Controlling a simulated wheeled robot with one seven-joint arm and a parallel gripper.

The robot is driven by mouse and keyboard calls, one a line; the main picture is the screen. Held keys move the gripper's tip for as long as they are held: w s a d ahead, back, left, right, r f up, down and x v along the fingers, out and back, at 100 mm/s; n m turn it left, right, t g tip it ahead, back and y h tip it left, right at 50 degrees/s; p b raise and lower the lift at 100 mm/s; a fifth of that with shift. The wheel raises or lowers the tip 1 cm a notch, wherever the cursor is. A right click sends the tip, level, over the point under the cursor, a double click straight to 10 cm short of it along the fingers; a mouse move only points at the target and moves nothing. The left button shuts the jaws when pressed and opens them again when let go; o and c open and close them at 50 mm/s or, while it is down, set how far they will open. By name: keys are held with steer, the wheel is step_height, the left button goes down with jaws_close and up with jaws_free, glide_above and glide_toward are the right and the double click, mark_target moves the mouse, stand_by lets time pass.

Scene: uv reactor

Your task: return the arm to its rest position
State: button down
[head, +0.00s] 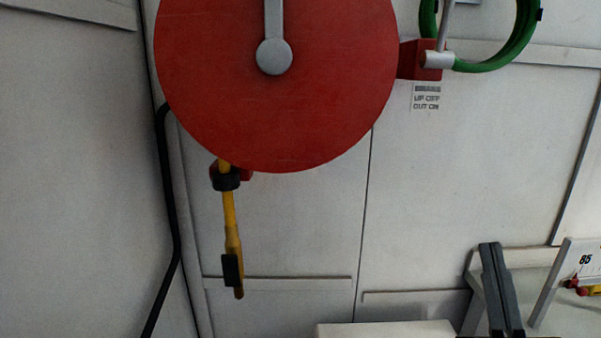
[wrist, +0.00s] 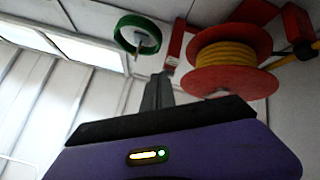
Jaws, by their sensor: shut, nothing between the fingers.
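My gripper (head: 492,250) shows at the lower right of the head view as two dark grey fingers pressed side by side, pointing up. It is shut and empty, in front of a pale bench. In the wrist view my gripper (wrist: 158,80) has its fingers together above its purple and black body. The fingertips touch nothing that I can see. Most of my arm is outside the head view.
A red hose reel (head: 300,110) hangs on the wall with a yellow nozzle (head: 231,225) below. A green ring (head: 515,45) sits at upper right. A pale bench (head: 570,315) with a plate marked 85 (head: 552,285) is beside my gripper. A black pipe (head: 168,190) runs down the left.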

steer(key=s+a+f+m+g, duration=0.1)
steer(key=s+f+m+g, duration=0.15)
steer(key=s+f, duration=0.5)
steer(key=s+a+f+m+g, duration=0.1)
steer(key=s+f+m+g, duration=0.3)
steer(key=f, duration=0.6)
steer(key=s+f+g, duration=0.2)
steer(key=s+f, duration=0.3)
steer(key=s, duration=0.4)
steer(key=s+a+f+n+g+y, duration=0.1)
steer(key=s+f+g, duration=0.2)
steer(key=s+f, duration=0.3)
steer(key=f+v, duration=0.1)
steer(key=v, duration=0.2)
steer(key=shift+s, duration=0.45)
steer(key=c, duration=2.1)
jaws_free()
steer(key=shift+a+r+n+g, duration=0.1)
steer(key=shift+n+g, duration=0.15)
